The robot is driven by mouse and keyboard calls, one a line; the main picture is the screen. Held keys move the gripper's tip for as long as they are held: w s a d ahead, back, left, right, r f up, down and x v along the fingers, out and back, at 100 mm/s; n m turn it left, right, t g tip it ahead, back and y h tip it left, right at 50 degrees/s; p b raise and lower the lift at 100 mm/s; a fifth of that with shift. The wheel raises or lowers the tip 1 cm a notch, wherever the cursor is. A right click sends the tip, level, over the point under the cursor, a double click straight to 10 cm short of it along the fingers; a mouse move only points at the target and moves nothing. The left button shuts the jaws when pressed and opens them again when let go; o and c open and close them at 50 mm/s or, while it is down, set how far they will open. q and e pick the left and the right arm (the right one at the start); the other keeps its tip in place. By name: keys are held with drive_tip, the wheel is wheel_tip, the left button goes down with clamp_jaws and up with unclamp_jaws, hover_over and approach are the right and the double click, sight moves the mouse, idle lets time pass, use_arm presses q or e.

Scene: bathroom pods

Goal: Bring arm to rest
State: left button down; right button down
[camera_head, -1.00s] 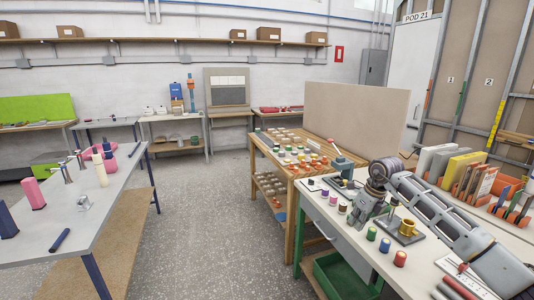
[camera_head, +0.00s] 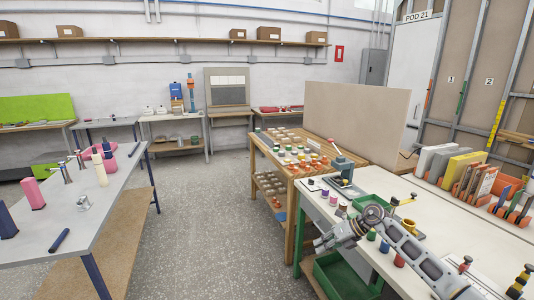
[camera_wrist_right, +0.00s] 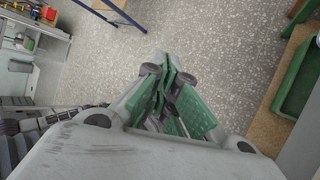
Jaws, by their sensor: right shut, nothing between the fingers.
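My right gripper (camera_head: 322,243) is shut and empty in the head view. It hangs past the left edge of the white worktable (camera_head: 480,222), over the floor. My right arm (camera_head: 415,250) reaches in from the lower right across the front of that table. In the right wrist view the closed green and grey fingers (camera_wrist_right: 172,68) point away over speckled floor, with nothing between them. My left gripper is not in view.
Several coloured caps (camera_head: 385,247) stand on the worktable beside my arm. A green bin (camera_head: 340,275) sits below; its rim also shows in the wrist view (camera_wrist_right: 298,75). A wooden table (camera_head: 290,165) with small parts stands behind. The aisle floor (camera_head: 220,230) is clear.

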wheel_tip(320, 180, down, 18)
drive_tip(key=m+t+y, duration=0.3)
drive_tip(key=m+t, duration=0.5)
drive_tip(key=m, duration=0.6)
drive_tip(key=s+d+f+m+h, duration=0.45)
drive_tip(key=s+f+m, duration=0.2)
drive_tip(key=f, duration=0.55)
drive_tip(key=s+d+f+m+h, duration=0.5)
drive_tip(key=s+f, duration=0.3)
drive_tip(key=f, duration=0.3)
drive_tip(key=s+d+f+m+g+h, duration=0.1)
drive_tip(key=s+d+f+m+g, duration=0.15)
drive_tip(key=s+f, duration=0.6)
drive_tip(key=s+d+f+m+g+h, duration=0.1)
drive_tip(key=s+f+m, duration=0.4)
drive_tip(key=s, duration=0.7)
drive_tip(key=s+f+m+g, duration=0.2)
drive_tip(key=s+f, duration=0.2)
drive_tip(key=s, duration=0.8)
drive_tip(key=s+f+m+g+h, duration=0.1)
drive_tip(key=s+f+g, duration=0.2)
drive_tip(key=s, duration=0.9)
drive_tip(key=shift+s+f+m, duration=0.3)
drive_tip(key=shift+f+m, duration=0.1)
drive_tip(key=shift+f, duration=0.05)
drive_tip(key=shift+w+a+g, duration=0.1)
drive_tip(key=shift+g, duration=0.15)
drive_tip(key=shift+s, duration=0.2)
